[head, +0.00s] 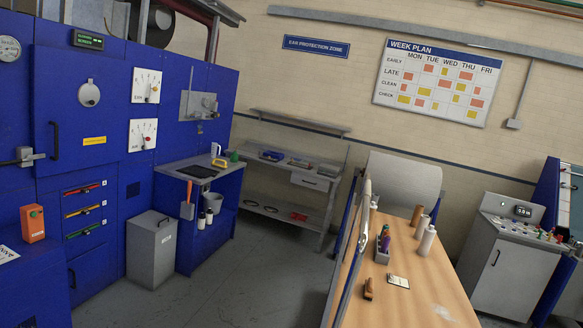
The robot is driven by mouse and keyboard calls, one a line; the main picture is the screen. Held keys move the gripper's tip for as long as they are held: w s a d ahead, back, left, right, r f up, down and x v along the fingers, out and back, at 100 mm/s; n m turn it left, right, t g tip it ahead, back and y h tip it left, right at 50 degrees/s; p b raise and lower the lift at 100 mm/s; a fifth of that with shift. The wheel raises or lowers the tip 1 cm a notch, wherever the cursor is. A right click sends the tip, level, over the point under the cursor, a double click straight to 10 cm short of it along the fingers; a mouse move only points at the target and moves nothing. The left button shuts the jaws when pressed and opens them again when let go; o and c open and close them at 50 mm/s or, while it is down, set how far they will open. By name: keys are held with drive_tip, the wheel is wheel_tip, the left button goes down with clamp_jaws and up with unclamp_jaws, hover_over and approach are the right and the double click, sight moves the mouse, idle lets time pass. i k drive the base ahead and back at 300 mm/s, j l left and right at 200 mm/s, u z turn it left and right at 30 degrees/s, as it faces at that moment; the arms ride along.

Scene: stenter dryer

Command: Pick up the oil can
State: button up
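I cannot make out an oil can for certain. A small white jug-like thing (215,149) stands at the back of the grey worktop beside the blue cabinets; it is too small to tell what it is. A green object (234,156) and a yellow device (219,163) are close to it. On the wooden table stand a white bottle (427,240), brown cylinders (417,214) and a holder with dark and coloured items (383,246). My gripper is not seen in this view.
The grey worktop (176,165) has a grey bin (152,250) beside it. A steel bench (312,180) stands at the back wall. The wooden table (425,290) fills the right foreground, with a control console (505,275) beyond. Grey floor (265,285) is clear in the middle.

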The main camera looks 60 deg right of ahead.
sight(234, 155)
drive_tip(key=z, duration=1.4)
drive_tip(key=i+j+u, duration=0.25)
drive_tip(key=i+u, duration=0.25)
drive_tip(key=i+j+u, duration=0.3)
drive_tip(key=i, duration=0.25)
drive_tip(key=i+u, duration=0.3)
drive_tip(key=i, duration=0.3)
drive_tip(key=i+z, duration=0.5)
drive_tip(key=i+j+z, duration=0.1)
drive_tip(key=i+z, duration=0.4)
drive_tip(key=i+l+z, duration=0.15)
drive_tip(key=i+z, duration=0.2)
drive_tip(key=i, duration=0.15)
drive_tip(key=i+z, duration=0.35)
drive_tip(key=i, duration=0.15)
drive_tip(key=i+z, duration=0.35)
drive_tip(key=i, duration=0.15)
drive_tip(key=i+u, duration=0.1)
drive_tip(key=i, duration=0.8)
drive_tip(key=i+l, duration=0.1)
drive_tip(key=i, duration=0.8)
drive_tip(key=i+l+u, duration=0.15)
drive_tip(key=i, duration=0.8)
drive_tip(key=i+j+u, duration=0.2)
drive_tip(key=i, duration=0.85)
drive_tip(key=i+j+u, duration=0.2)
drive_tip(key=i, duration=0.9)
drive_tip(key=l, duration=0.1)
